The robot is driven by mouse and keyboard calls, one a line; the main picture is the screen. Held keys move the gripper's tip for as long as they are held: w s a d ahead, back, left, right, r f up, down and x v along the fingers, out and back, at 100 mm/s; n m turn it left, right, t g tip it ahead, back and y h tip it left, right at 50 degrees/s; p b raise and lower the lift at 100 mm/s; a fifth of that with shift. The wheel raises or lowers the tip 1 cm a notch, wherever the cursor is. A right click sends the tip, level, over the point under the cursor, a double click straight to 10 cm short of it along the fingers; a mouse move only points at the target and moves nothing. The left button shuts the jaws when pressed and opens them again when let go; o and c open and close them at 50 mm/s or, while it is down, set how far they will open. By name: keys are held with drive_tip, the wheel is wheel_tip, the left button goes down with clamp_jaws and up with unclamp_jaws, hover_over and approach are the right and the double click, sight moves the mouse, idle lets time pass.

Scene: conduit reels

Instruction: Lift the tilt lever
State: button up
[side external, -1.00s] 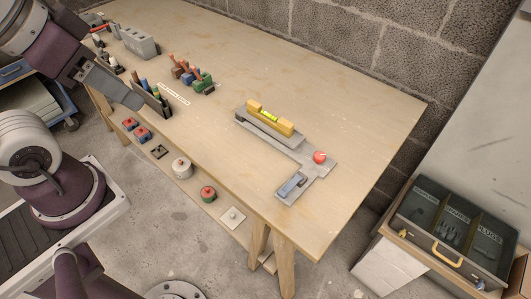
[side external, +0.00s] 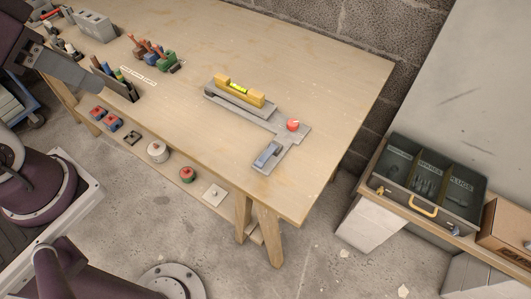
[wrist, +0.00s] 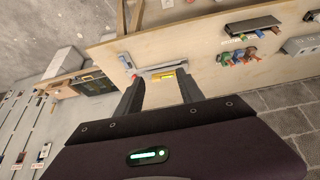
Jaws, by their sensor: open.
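The tilt fixture (side external: 286,137) is a flat grey plate on the workbench, carrying a grey bar with a yellow spirit level (side external: 238,92). A red ball knob (side external: 293,125) and a blue-grey lever-like piece (side external: 267,154) sit on it; I cannot tell which is the tilt lever. In the wrist view, the yellow level (wrist: 168,75) shows beyond and between my spread fingers. My gripper (wrist: 161,80) is open and empty, apart from the fixture. In the side view, its grey end is at the upper left, far from the fixture.
The workbench (side external: 325,85) has free room around the fixture. A pen holder (side external: 118,85), coloured tools (side external: 155,52) and a grey block (side external: 92,25) stand at its left. An open drawer tray (side external: 435,180) and a cardboard box (side external: 507,228) are at the right.

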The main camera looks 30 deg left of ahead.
drive_tip(key=shift+c, duration=0.3)
drive_tip(key=shift+w+d, duration=0.1)
drive_tip(key=shift+w, duration=0.05)
drive_tip(key=shift+c, duration=0.9)
drive_tip(key=g, duration=0.6)
hover_over(259, 163)
wheel_tip(259, 163, down, 22)
drive_tip(key=shift+f, duration=4.05)
drive_tip(key=shift+c, duration=0.2)
